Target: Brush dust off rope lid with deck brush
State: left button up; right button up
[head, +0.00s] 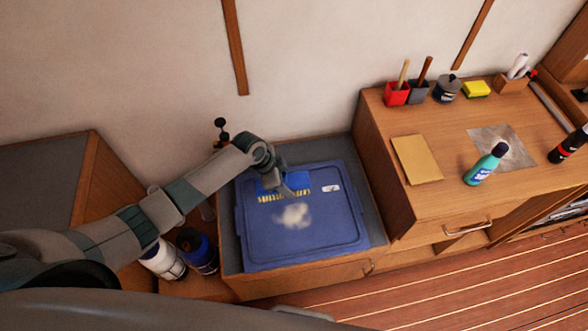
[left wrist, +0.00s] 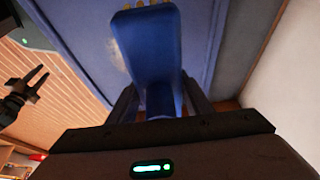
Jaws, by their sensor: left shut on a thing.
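The rope lid (head: 335,225) is a flat blue lid on a low wooden unit, with a pale dust patch (head: 294,215) near its middle. The deck brush (head: 298,180) is blue with yellow bristles and is at the dust's far side, over the lid. I cannot tell whether its bristles touch the lid. My left gripper (head: 272,180) is shut on the brush's handle; in the left wrist view the blue brush (left wrist: 150,45) extends from between the fingers (left wrist: 160,100). A dark two-pronged claw at the left wrist view's left edge looks like my right gripper (left wrist: 38,80), open and empty.
A wooden cabinet right of the lid carries a teal bottle (head: 486,164), a tan pad (head: 417,159), a red cup (head: 397,94) and a yellow sponge (head: 476,89). Bottles (head: 197,250) stand left of the lid. The plank floor (head: 470,285) in front is clear.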

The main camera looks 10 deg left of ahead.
pick_arm(q)
jog(key=shift+s+a+r, duration=0.1)
jog(key=shift+s+a, duration=0.15)
jog(key=shift+s, duration=0.15)
pick_arm(e)
jog(key=shift+s+r, duration=0.25)
jog(key=shift+s, duration=0.2)
jog(key=shift+f, duration=0.1)
